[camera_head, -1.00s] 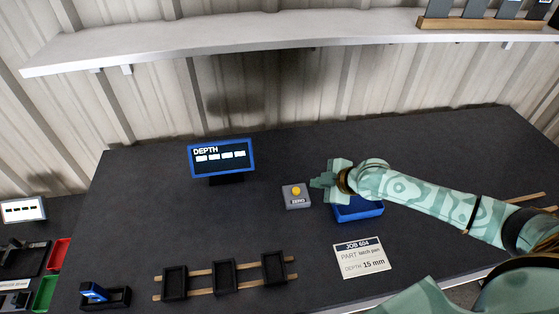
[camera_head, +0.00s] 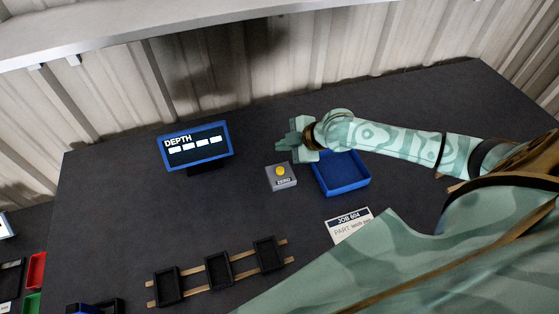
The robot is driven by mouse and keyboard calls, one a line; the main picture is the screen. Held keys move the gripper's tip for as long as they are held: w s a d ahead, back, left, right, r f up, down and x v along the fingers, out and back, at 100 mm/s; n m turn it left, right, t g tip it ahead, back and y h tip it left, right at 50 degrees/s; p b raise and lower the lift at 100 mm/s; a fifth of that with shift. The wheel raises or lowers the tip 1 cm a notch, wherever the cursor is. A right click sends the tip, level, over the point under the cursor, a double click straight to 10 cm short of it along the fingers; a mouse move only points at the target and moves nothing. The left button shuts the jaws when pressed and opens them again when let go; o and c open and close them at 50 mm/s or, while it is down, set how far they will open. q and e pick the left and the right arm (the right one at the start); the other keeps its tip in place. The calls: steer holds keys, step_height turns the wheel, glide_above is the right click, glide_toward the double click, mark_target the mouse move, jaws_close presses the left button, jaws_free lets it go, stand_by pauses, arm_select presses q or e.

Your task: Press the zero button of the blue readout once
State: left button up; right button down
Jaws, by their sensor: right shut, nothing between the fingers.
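The blue readout (camera_head: 196,147) stands on the dark table at left of centre, showing DEPTH and a row of white dashes. The zero button (camera_head: 281,171) is a yellow knob on a small grey box labelled ZERO, to the right of the readout. My right gripper (camera_head: 284,145) is shut and empty. In the picture it sits just above and beyond the button, apart from the yellow knob. Its height over the table is hard to tell. My left gripper is not in view.
A blue tray (camera_head: 345,186) lies right of the button, beneath my right wrist. A job card (camera_head: 348,224) is partly covered by my arm. A wooden rack with black holders (camera_head: 218,273) lies in front. The table between readout and button is clear.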

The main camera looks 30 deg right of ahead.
steer(key=b, duration=0.6)
glide_above(284, 171)
step_height(284, 171, down, 6)
steer(key=shift+a+f, duration=0.1)
steer(key=shift+f, duration=0.8)
steer(key=shift+f, duration=0.1)
stand_by(0.8)
steer(key=shift+f+b, duration=0.3)
steer(key=shift+f, duration=0.45)
stand_by(0.6)
steer(key=shift+r, duration=0.15)
steer(key=shift+r+p, duration=0.7)
steer(key=shift+r, duration=0.05)
